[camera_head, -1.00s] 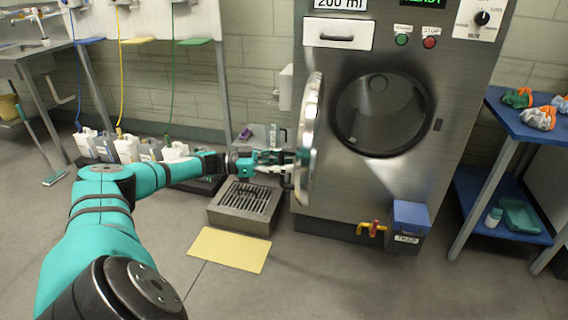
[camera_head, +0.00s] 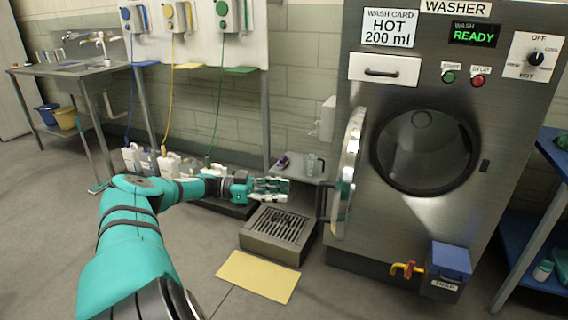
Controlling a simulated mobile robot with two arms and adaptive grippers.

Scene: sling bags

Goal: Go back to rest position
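My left arm comes in from the lower left, and its gripper (camera_head: 270,188) is in front of the washer, left of the open door. The fingers look spread apart with nothing visible between them. The gripper is apart from the door (camera_head: 347,175) in the picture. The washer (camera_head: 430,215) has its round door swung open to the left, and the drum opening (camera_head: 425,150) looks dark and empty. Its display (camera_head: 474,35) reads "WASH READY". My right gripper is out of view.
A grated floor drain box (camera_head: 278,228) stands below the gripper, with a yellow mat (camera_head: 258,277) before it. A blue-lidded trap box (camera_head: 447,268) is at the washer's foot. Several white jugs (camera_head: 170,165) stand by the wall. A sink table (camera_head: 75,68) is at left, a blue shelf (camera_head: 530,245) at right.

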